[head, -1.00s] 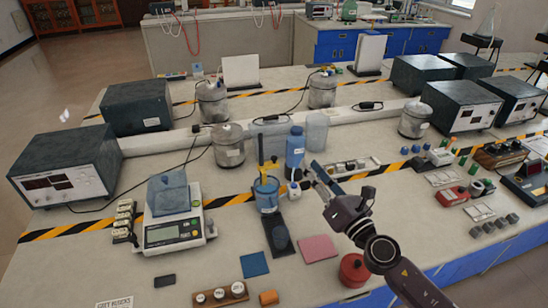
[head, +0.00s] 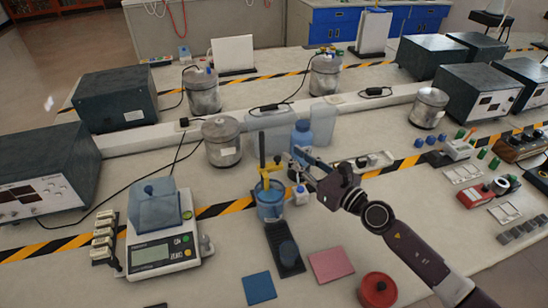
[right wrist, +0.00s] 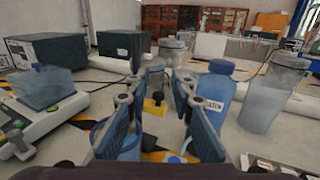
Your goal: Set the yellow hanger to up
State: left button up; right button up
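The yellow hanger (head: 269,169) shows in the head view beside a dark upright rod, at the top of a blue cup (head: 270,208). A yellow piece (right wrist: 153,105) also shows between the fingers in the right wrist view. My right gripper (head: 303,164) is just right of the hanger in the head view. Its fingers (right wrist: 160,115) are spread apart with a clear gap, and I see no grip on the yellow piece. The fingers hide part of the blue cup in the wrist view. My left gripper is not in view.
A blue bottle (head: 301,137) and a small white bottle (head: 301,195) stand close to the right gripper. A scale (head: 165,250) with a blue block is to the left. A pink pad (head: 331,265) and a red round container (head: 377,290) lie in front.

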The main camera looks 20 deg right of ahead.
aim_at(280, 160)
notch_tip(280, 160, down, 5)
jog(key=b, duration=0.5)
jog(key=x, duration=0.7)
jog(key=shift+w+a+f, duration=0.15)
jog(key=shift+w+f, duration=0.15)
jog(key=shift+w, duration=0.05)
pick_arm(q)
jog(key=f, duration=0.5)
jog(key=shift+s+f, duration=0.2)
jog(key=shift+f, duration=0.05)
pick_arm(e)
jog(key=shift+c, duration=0.4)
grip_shut()
